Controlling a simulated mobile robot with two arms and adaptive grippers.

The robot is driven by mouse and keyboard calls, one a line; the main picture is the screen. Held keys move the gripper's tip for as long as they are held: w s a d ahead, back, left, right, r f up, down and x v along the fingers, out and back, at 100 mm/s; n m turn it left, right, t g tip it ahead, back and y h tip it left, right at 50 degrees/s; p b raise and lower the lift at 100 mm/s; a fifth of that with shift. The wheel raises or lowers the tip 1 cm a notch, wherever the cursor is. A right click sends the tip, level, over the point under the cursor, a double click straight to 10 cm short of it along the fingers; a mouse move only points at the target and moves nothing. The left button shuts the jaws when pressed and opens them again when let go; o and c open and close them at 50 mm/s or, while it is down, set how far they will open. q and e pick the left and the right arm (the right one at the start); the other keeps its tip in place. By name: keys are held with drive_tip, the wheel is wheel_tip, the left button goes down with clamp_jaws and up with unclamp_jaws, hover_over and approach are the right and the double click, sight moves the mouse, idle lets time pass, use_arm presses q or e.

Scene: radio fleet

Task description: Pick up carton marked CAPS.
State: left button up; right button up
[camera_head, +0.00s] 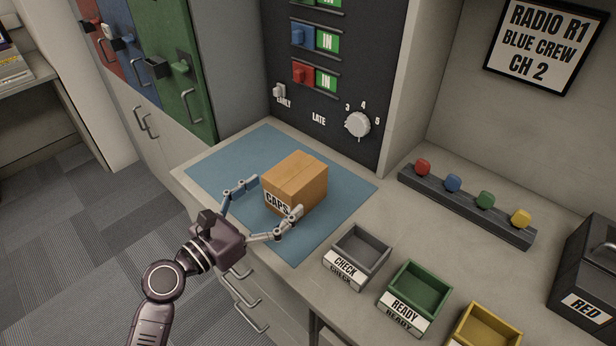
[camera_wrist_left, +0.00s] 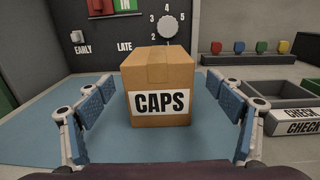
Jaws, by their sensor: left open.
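The cardboard carton marked CAPS (camera_head: 297,180) sits upright on the blue mat (camera_head: 230,160) on the counter. My left gripper (camera_head: 270,199) is open, with one finger on each side of the carton's near end. In the left wrist view the carton (camera_wrist_left: 160,75) stands centred between the two spread fingers (camera_wrist_left: 160,115), its CAPS label facing me. A gap shows between each finger and the carton. My right gripper is not in view.
A grey CHECK tray (camera_head: 359,252), a green READY tray (camera_head: 417,292) and a yellow tray (camera_head: 488,328) stand to the right. A dark rack (camera_head: 465,205) with coloured knobs lies behind them. A black RED case (camera_head: 590,275) is at the far right. A black switch panel (camera_head: 335,75) rises behind the mat.

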sight(295, 179)
use_arm(q)
drive_tip(key=shift+w+d+r, duration=0.1)
drive_tip(key=shift+w+d, duration=0.1)
drive_tip(key=shift+w, duration=0.05)
drive_tip(key=shift+w+d, duration=0.15)
drive_tip(key=shift+w, duration=0.05)
drive_tip(key=shift+p+x, duration=0.35)
drive_tip(key=shift+x, duration=0.45)
drive_tip(key=x, duration=0.3)
drive_tip(key=shift+w+d, duration=0.2)
drive_tip(key=shift+w, duration=0.15)
drive_tip(key=shift+w+d+p, duration=0.2)
drive_tip(key=shift+p, duration=0.1)
drive_tip(key=c, duration=1.5)
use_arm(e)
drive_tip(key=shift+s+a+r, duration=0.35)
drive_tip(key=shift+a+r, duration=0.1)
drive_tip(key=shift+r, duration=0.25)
